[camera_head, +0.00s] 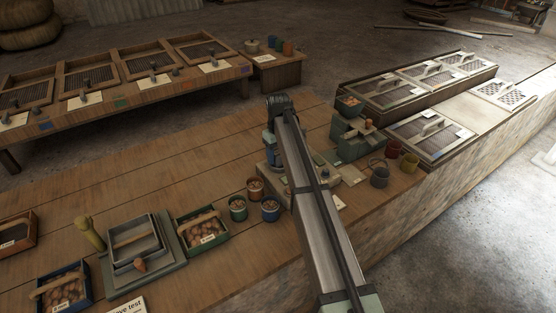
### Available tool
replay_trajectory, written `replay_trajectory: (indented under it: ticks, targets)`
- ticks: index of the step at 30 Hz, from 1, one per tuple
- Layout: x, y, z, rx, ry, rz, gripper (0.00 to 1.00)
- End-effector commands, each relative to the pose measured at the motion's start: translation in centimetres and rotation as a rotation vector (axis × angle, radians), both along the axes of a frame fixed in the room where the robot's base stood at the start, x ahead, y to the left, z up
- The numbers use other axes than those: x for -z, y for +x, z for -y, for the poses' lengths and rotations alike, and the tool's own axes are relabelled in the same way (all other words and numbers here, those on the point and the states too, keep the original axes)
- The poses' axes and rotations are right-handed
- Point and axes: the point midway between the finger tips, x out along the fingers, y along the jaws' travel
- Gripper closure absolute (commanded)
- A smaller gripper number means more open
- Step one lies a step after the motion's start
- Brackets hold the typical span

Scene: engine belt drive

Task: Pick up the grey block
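I cannot single out a plain grey block for certain. A grey-green box-like unit (355,142) stands on the bench right of my arm, with small items on top. A grey flat-based piece (272,176) shows partly at the left of my arm, and the arm covers much of it. My arm reaches up from the bottom right over the bench and bends down at its far end. My gripper is not visible; the arm hides the spot beneath the bend, so its fingers and any hold cannot be seen.
The wooden bench (150,183) holds a grey nested tray (174,258), a green box of round brown items (201,232) and several small pots, such as a blue one (270,212). Mesh-topped cases (433,135) stand at the right. The bench's left middle is clear.

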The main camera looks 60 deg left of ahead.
Motion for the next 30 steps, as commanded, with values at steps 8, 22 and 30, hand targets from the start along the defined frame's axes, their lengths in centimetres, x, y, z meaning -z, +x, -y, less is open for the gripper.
replay_trajectory:
  ticks: [8, 22, 30]
  targets:
    - [0.0, 0.0, 0.0, 0.000, 0.000, 0.000, 0.72]
    - [-0.6, 0.0, 0.0, 0.000, 0.001, 0.000, 0.92]
    - [-4.8, 0.0, -0.1, 0.000, 0.002, 0.001, 0.92]
